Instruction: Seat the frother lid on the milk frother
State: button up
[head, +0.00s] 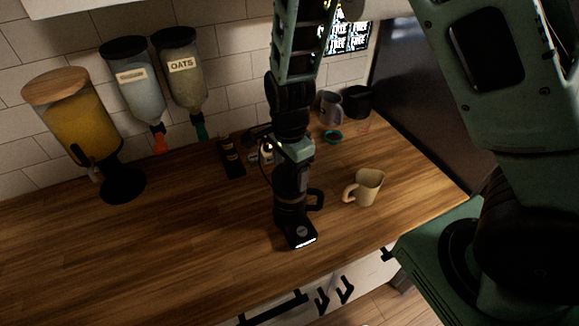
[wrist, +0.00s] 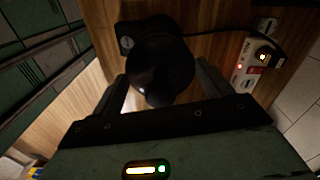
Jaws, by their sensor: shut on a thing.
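The black milk frother (head: 292,216) stands upright on the wooden counter on its dark base (head: 302,238), with its handle on the right side. My gripper (head: 291,172) is directly above it, pointing down. In the wrist view a dark, glossy, rounded piece, apparently the frother lid (wrist: 160,68), sits between the two fingers of my gripper (wrist: 163,80), which is shut on it. The frother's base (wrist: 126,43) shows beyond it. The lid hides the frother's rim. Dark on dark, I cannot tell whether the lid touches the frother.
A beige mug (head: 366,189) stands right of the frother. A power strip (wrist: 255,62) with a cable lies close behind. A black tray (head: 231,158), a green ring-shaped item (head: 332,137) and a grey mug (head: 330,107) are farther back. The left counter front is clear.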

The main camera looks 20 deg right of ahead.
jog(key=shift+f+b, duration=0.55)
jog(key=shift+f, duration=0.3)
jog(key=o, duration=1)
jog(key=shift+c, duration=0.2)
jog(key=shift+r, duration=0.2)
notch_tip(320, 180, up, 17)
jog(key=b, duration=0.2)
